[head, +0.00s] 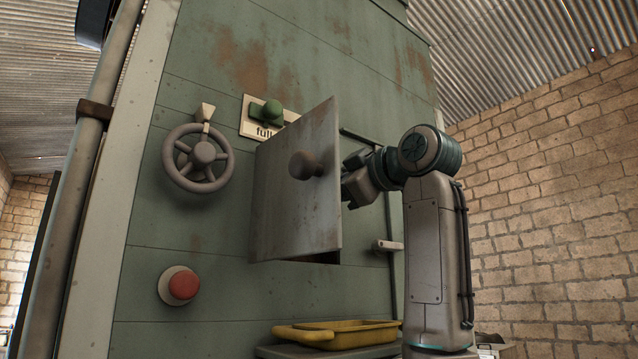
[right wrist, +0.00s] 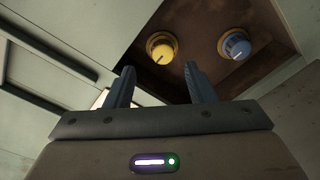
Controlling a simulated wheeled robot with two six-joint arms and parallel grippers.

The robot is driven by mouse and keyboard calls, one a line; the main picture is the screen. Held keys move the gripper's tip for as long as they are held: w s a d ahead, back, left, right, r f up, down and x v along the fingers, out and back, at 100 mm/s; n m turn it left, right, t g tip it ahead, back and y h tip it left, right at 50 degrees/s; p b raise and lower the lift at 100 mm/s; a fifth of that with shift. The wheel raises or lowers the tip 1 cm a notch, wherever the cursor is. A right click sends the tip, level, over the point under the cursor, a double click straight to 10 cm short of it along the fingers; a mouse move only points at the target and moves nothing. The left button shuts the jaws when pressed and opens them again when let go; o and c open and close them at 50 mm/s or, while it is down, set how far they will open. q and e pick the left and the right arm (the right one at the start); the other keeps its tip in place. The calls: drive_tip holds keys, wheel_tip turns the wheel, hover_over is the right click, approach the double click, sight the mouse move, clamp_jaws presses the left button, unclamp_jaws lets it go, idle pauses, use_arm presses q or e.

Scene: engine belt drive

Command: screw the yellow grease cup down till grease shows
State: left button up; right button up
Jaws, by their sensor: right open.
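The yellow grease cup (right wrist: 162,47) shows in the right wrist view as a round knob with a dark mark on its face. It sits inside a brown recess, beyond my fingertips and between them in the picture. My right gripper (right wrist: 158,85) is open and empty, apart from the cup. In the head view my right gripper (head: 350,185) is partly hidden behind the open grey door (head: 297,205), which also hides the cup. No grease is visible. My left gripper is not in view.
A blue knob (right wrist: 235,46) sits right of the yellow cup in the recess. The green panel carries a handwheel (head: 198,158), a red button (head: 184,285) and a green-knobbed plate (head: 266,113). A yellow tray (head: 345,335) lies below the door.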

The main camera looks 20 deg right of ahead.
drive_tip(key=p+x, duration=0.1)
drive_tip(key=x, duration=0.4)
drive_tip(key=shift+a+p, duration=0.1)
drive_tip(key=shift+p, duration=0.3)
drive_tip(key=shift+c, duration=0.2)
drive_tip(key=c, duration=0.4)
drive_tip(key=shift+a+f, duration=0.1)
drive_tip(key=c, duration=0.5)
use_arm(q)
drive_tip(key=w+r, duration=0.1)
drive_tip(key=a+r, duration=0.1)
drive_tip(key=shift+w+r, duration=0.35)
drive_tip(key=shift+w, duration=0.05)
